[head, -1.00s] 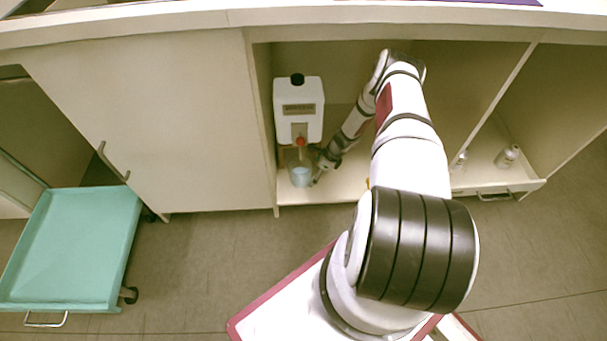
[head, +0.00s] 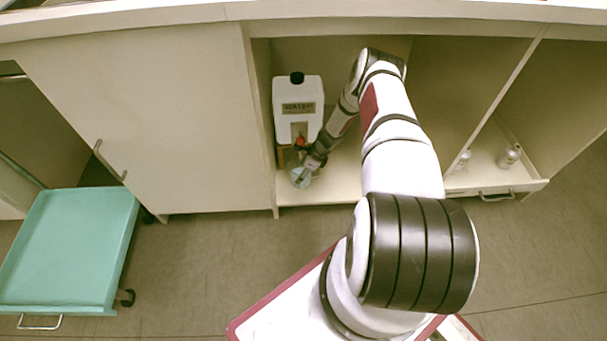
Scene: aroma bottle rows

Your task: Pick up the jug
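The jug (head: 298,180) is a small, pale vessel on the shelf of the open cabinet compartment, below the red tap of a white water container (head: 298,100). My gripper (head: 302,173) reaches in from the right and is at the jug, overlapping it in the head view. The gripper hides part of the jug. The fingers are too small and overlapped to tell whether they are open or shut on it.
The water container stands on a support (head: 284,157) close behind the gripper. The cabinet's left wall is near the jug. At right, small bottles (head: 509,156) stand in a pull-out drawer (head: 484,180). A teal cart (head: 65,250) stands at left. The shelf right of my gripper is clear.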

